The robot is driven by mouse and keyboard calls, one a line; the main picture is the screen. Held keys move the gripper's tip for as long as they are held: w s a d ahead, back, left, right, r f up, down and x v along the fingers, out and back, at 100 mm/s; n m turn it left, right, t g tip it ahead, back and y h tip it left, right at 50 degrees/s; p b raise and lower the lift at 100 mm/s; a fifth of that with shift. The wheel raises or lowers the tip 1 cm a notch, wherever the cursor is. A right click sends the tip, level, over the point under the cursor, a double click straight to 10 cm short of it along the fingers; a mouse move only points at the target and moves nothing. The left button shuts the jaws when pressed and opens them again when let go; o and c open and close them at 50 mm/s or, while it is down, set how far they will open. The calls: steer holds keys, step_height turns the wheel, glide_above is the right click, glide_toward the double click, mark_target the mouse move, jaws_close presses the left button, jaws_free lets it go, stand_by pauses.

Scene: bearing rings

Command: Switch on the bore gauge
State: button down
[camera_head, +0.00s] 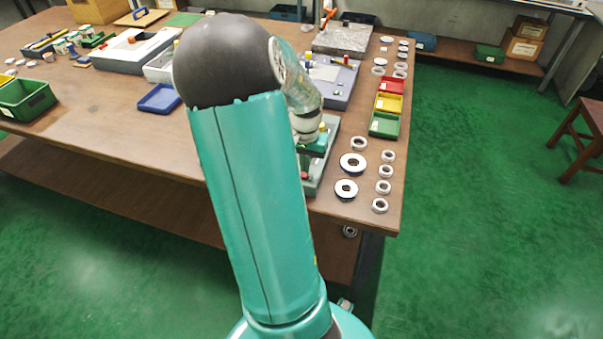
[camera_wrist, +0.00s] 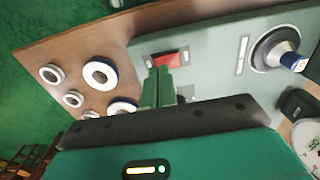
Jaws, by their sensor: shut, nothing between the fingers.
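A grey-green base plate (camera_wrist: 215,50) carries a small red rocker switch (camera_wrist: 170,60), seen near the middle of the wrist view. I take this device to be the bore gauge; its name cannot be read. My gripper (camera_wrist: 163,75) is shut and empty, its green fingertips right at the near edge of the red switch. I cannot tell whether they touch it. In the head view my arm hides much of the plate (camera_head: 328,165), but the red switch (camera_head: 304,176) shows.
Several bearing rings (camera_wrist: 100,73) lie on the brown table beside the plate; they also show in the head view (camera_head: 352,163). Red, yellow and green bins (camera_head: 384,125) stand behind them. A round dial (camera_wrist: 307,135) is partly cut off at right.

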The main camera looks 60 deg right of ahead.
mark_target(306, 175)
steer(key=shift+f, duration=0.9)
stand_by(0.7)
steer(key=shift+r, duration=3.5)
steer(key=shift+s, duration=0.1)
